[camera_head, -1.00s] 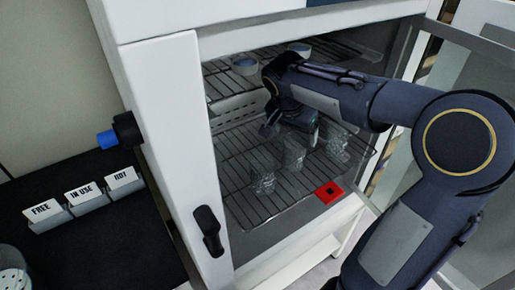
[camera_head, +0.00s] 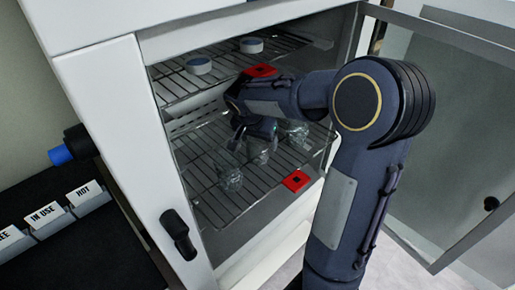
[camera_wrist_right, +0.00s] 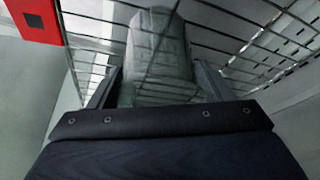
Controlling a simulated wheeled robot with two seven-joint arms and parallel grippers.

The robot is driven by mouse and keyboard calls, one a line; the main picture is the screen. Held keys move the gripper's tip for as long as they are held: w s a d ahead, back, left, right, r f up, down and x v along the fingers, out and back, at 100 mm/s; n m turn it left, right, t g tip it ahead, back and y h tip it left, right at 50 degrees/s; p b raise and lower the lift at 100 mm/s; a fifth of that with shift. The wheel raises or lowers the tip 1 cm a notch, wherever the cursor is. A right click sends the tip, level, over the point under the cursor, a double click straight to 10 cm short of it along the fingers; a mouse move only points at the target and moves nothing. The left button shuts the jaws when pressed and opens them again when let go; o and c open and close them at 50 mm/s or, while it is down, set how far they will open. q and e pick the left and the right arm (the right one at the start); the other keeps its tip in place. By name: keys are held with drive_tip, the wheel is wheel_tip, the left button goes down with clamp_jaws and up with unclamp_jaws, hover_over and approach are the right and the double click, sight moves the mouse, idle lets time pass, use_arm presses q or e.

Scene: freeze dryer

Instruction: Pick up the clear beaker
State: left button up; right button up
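Several clear beakers stand on the lower wire shelf of the freeze dryer in the head view: a front-left one (camera_head: 229,176), a middle one (camera_head: 262,150) and one at the right (camera_head: 297,131). My right gripper (camera_head: 243,137) is inside the chamber, just above and behind the front-left beaker. In the right wrist view a clear beaker (camera_wrist_right: 158,50) lies between my right gripper's two spread fingers (camera_wrist_right: 156,88). Firm contact with it is not visible. Which beaker this is I cannot tell. My left gripper is out of view.
The upper shelf (camera_head: 180,88) holds two round white containers (camera_head: 198,65) (camera_head: 252,45) and a red marker (camera_head: 261,71). Another red marker (camera_head: 297,181) is at the front of the lower shelf. The open door (camera_head: 440,130) stands at the right. Label blocks (camera_head: 46,215) sit left.

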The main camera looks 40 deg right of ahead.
drive_tip(key=c, duration=0.8)
drive_tip(key=shift+r, duration=0.15)
